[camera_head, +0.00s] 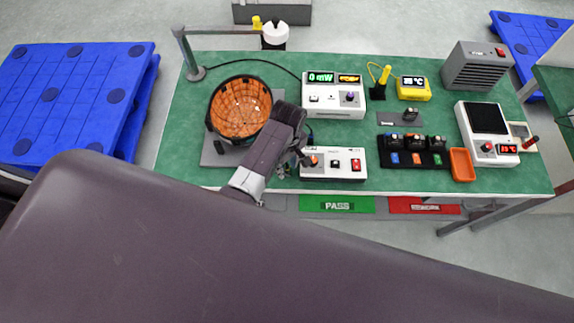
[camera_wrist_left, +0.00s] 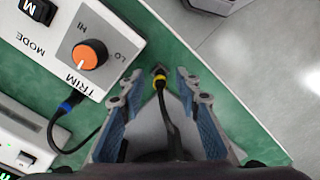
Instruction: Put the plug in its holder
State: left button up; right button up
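The plug (camera_wrist_left: 159,76), dark with a yellow band, has a black cable running back between my fingers in the left wrist view. My left gripper (camera_wrist_left: 160,86) is open, with one blue-padded finger on each side of the plug and a gap on both sides. In the head view my left gripper (camera_head: 296,160) is low over the bench's front edge, just left of a white control box (camera_head: 346,164). The plug is too small to make out there, and I cannot clearly identify its holder. My right gripper is not in view.
The control box's orange knob (camera_wrist_left: 89,54) and a blue-banded connector (camera_wrist_left: 68,104) in its side are close to the left fingers. An orange-lined bowl (camera_head: 240,106) stands left of the gripper. A black rack (camera_head: 413,159) and orange tray (camera_head: 461,165) are farther right.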

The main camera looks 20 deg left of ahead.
pick_arm(q)
jog(key=shift+r, duration=3.75)
jog(key=s+a+r+m+t, duration=0.2)
jog(key=s+a+r+m, duration=0.2)
jog(key=s+m, duration=0.4)
jog(key=s+a+r+m+t, duration=0.25)
jog(key=s+m, duration=0.35)
jog(key=s, duration=0.4)
notch_tip(320, 180, down, 32)
jog(key=s+g+b, duration=0.2)
jog(key=b, duration=0.5)
jog(key=s+a+f+b, duration=0.2)
jog(key=s+f+b, duration=0.1)
jog(key=s+f, duration=0.5)
jog(key=s+a+f+g+b, duration=0.1)
jog(key=s+f+b, duration=0.2)
jog(key=s+f, duration=0.6)
notch_tip(320, 180, down, 6)
jog(key=shift+a+f+m, duration=0.1)
jog(key=shift+a+m, duration=0.2)
jog(key=shift+a, duration=0.05)
